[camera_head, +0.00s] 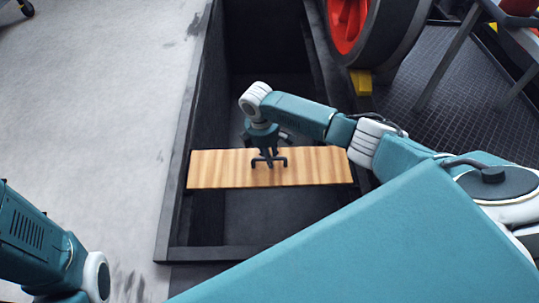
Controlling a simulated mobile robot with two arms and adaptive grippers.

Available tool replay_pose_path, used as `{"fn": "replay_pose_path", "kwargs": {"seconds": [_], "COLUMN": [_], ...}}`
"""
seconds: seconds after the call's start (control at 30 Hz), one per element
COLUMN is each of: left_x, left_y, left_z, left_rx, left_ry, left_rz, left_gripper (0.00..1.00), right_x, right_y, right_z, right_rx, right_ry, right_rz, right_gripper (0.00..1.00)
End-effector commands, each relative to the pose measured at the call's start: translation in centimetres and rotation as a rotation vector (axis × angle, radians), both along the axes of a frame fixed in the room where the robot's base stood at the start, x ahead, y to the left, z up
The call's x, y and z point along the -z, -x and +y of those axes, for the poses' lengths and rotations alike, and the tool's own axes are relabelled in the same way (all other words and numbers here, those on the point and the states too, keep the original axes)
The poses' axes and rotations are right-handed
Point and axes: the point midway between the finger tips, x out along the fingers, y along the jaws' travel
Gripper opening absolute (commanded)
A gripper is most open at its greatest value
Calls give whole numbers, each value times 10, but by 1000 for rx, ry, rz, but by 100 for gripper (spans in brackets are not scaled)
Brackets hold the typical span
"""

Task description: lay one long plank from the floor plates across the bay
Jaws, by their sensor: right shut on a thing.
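A light wooden plank (315,168) lies crosswise over the dark bay (275,215), level in the picture. Its left end is at the bay's left rim (185,140) and its right end is near the right rim. I cannot tell whether both ends rest on the rims. My right gripper (268,162) points down at the plank's middle and is shut on it; the fingers hide the exact grip. My left gripper is out of view; only part of the left arm shows at the lower left.
A red wheel with a dark rim (390,45) stands at the top right, with a yellow block (361,82) beneath it. A dark patterned floor (435,95) and a metal leg (450,60) are to the right. Pale floor (90,120) on the left is mostly clear.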

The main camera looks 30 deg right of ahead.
Motion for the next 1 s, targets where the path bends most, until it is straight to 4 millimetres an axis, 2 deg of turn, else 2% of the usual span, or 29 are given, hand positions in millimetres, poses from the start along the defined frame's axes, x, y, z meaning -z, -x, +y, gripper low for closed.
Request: {"fn": "replay_pose_path", "kwargs": {"seconds": [0.83,0.87,0.97,1.0], "left_x": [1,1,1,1], "left_y": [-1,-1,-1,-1], "left_z": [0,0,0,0], "left_rx": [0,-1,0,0], "left_ry": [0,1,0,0], "left_rz": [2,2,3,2], "left_gripper": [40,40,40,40], "right_x": [3,3,3,3], "right_y": [-2,-2,-2,-2], "right_z": [1,1,1,1], "right_rx": [0,0,0,0], "right_ry": [-2,-2,-2,-1], "right_rz": [-4,-4,-4,-4], "right_gripper": [0,21,40,41]}}
